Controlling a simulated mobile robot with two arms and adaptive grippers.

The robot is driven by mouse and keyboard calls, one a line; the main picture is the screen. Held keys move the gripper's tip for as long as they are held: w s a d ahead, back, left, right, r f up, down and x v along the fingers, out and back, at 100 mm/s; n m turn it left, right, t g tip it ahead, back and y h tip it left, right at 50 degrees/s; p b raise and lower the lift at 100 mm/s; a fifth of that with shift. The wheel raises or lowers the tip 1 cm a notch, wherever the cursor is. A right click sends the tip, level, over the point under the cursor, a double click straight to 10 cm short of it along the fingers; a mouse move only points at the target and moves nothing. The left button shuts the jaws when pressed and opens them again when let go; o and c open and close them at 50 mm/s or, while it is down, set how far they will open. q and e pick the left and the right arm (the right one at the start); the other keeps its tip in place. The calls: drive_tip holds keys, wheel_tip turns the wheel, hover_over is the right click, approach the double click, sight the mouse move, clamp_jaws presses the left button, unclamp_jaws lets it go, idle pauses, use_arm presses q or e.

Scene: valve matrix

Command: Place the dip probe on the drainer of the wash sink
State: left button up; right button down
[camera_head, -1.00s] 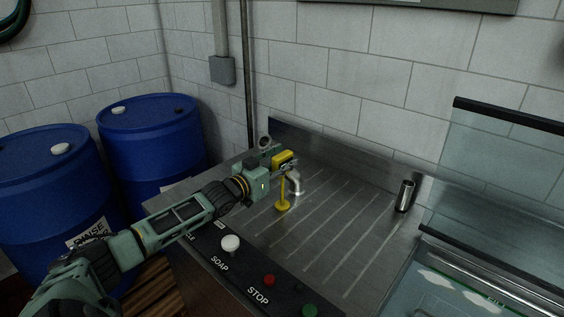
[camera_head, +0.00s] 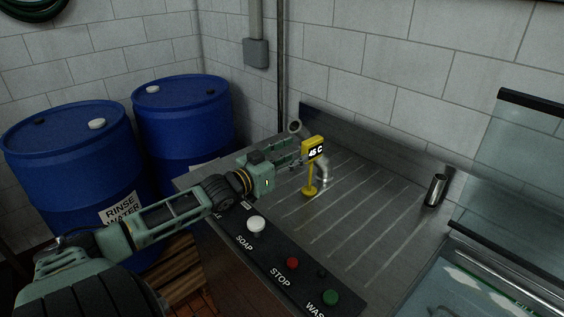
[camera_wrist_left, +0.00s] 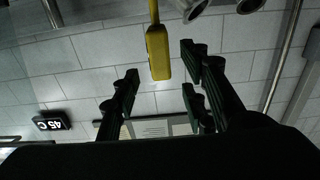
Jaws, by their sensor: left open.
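The yellow dip probe (camera_head: 310,188) stands upright on a round foot on the grooved metal drainer (camera_head: 375,205) of the wash sink. Its head has a black display reading "45 C". My left gripper (camera_head: 296,153) is open and empty, just left of the probe's head. In the left wrist view the probe (camera_wrist_left: 158,52) appears inverted, in line with the gap between the open fingers (camera_wrist_left: 160,68). My right gripper is not in view.
A metal cylinder (camera_head: 435,190) stands at the drainer's right. The front panel has a white soap knob (camera_head: 256,224), a red stop button (camera_head: 292,263) and a green button (camera_head: 330,297). Blue drums (camera_head: 70,150) stand left. The drainer's middle is clear.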

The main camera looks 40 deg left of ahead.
use_arm(q)
drive_tip(key=shift+s+a, duration=0.15)
drive_tip(key=shift+s, duration=1.75)
drive_tip(key=shift+r, duration=0.15)
